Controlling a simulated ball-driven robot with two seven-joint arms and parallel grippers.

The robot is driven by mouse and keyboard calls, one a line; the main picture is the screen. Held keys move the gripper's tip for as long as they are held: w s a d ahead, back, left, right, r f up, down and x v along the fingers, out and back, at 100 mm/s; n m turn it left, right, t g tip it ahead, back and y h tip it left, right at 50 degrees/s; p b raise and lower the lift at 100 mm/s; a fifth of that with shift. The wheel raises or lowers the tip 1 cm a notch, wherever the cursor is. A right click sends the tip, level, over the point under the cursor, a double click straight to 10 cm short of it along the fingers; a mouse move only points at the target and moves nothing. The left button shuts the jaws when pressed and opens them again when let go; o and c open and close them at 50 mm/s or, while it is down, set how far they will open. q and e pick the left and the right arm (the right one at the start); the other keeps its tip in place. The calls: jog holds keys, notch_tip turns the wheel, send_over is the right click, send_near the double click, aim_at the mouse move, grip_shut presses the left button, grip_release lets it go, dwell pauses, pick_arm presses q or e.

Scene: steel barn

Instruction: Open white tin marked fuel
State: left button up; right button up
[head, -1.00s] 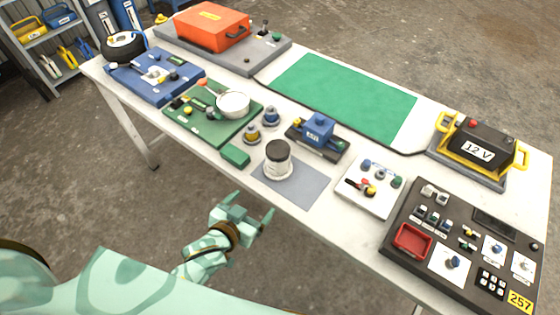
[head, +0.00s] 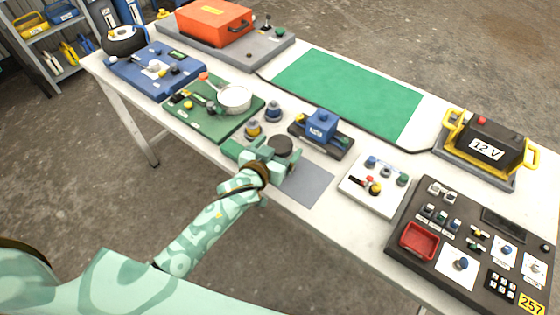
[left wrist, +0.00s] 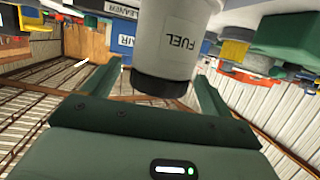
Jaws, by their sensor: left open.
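The white tin marked FUEL (left wrist: 182,35) is large in the left wrist view, where the picture is turned over and its dark lid (left wrist: 160,83) points down. In the head view the round dark lid (head: 280,146) shows on top of the tin, and most of the white body is hidden by my gripper. My left gripper (head: 266,155) is at the tin, at about lid height. Its jaws are open, with one finger on each side of the tin in the left wrist view (left wrist: 157,85). I cannot tell whether a finger touches it. My right gripper is not in view.
A grey mat (head: 305,185) lies under the tin. Close by are a green board with a white pan (head: 236,97), a blue block device (head: 320,125) and a white switch plate (head: 372,186). A dark control panel (head: 420,265) fills the right front. The green mat (head: 350,90) is clear.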

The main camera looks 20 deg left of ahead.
aim_at(283, 142)
pick_arm(q)
jog(key=x, duration=0.3)
jog(key=shift+w+f+b, duration=0.15)
jog(key=shift+b, duration=0.2)
jog(key=c, duration=1.7)
jog(key=shift+r, duration=0.25)
